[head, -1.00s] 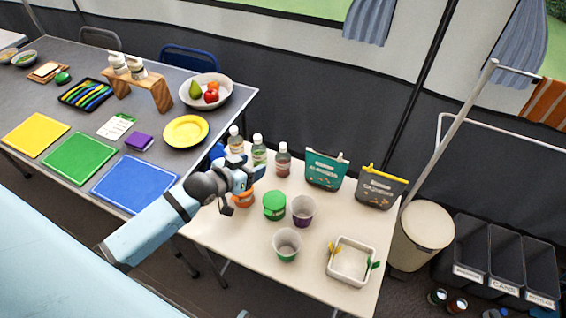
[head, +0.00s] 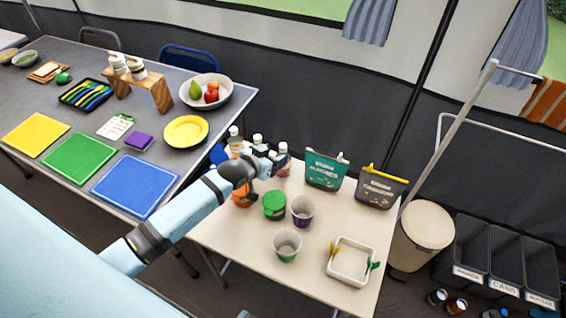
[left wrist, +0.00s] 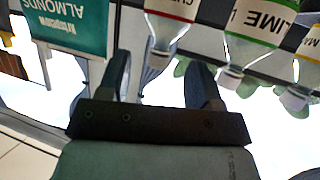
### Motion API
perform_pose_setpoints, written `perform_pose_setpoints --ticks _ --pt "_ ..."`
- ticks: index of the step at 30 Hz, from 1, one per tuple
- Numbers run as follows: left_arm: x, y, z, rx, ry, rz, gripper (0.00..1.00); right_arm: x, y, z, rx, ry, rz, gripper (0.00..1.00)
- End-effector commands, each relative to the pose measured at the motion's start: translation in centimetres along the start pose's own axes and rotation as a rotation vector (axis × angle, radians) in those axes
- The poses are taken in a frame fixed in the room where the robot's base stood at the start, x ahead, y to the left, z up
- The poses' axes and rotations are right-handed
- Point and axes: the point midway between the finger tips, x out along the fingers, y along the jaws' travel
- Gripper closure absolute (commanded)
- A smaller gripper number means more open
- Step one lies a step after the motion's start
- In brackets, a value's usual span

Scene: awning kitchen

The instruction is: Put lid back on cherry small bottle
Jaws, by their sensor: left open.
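The small bottle with a red-edged label (left wrist: 172,12), apparently the cherry one, stands third in a row; in the head view its top (head: 283,148) shows beside my left gripper. A white lid (left wrist: 158,60) appears to sit on its mouth. My left gripper (head: 274,160) is open in front of the bottle. In the left wrist view, where things look upside down, the bottle's lid appears between the two spread fingers (left wrist: 160,82), with no visible contact. My arm hides much of the bottle in the head view.
The lime bottle (left wrist: 258,25) and another bottle (left wrist: 309,45) stand close beside it. A teal almonds bag (head: 324,170) stands to its right. A green-lidded tub (head: 274,205), two cups and a white tray (head: 351,276) share the cream table.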

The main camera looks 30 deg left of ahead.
Motion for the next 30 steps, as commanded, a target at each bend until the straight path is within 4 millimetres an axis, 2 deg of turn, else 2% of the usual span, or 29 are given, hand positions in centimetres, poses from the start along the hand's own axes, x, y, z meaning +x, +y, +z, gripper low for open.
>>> perform_pose_setpoints --ticks 3,6,18,20,26,30 --pt "2.1 0.0 -0.1 -0.001 0.002 0.0 0.41 0.0 0.0 0.1 0.0 -0.001 0.0 0.2" --pt "3.1 0.0 -0.1 0.0 0.001 0.0 0.41 0.1 0.0 0.1 0.0 -0.001 0.0 0.2" --pt "3.5 0.0 0.0 0.001 0.001 0.0 0.41 0.1 0.0 0.1 0.0 -0.002 0.0 0.2" --pt "3.5 0.0 0.0 0.001 0.001 0.0 0.52 0.1 0.0 0.1 0.0 -0.002 -0.001 0.2" --pt "3.5 0.0 0.0 0.001 0.0 0.0 0.98 0.1 0.0 0.1 0.0 -0.002 -0.001 0.2" --pt "3.5 0.0 0.1 0.001 -0.002 0.0 1.0 0.1 -0.1 0.1 0.0 -0.001 -0.001 0.2"
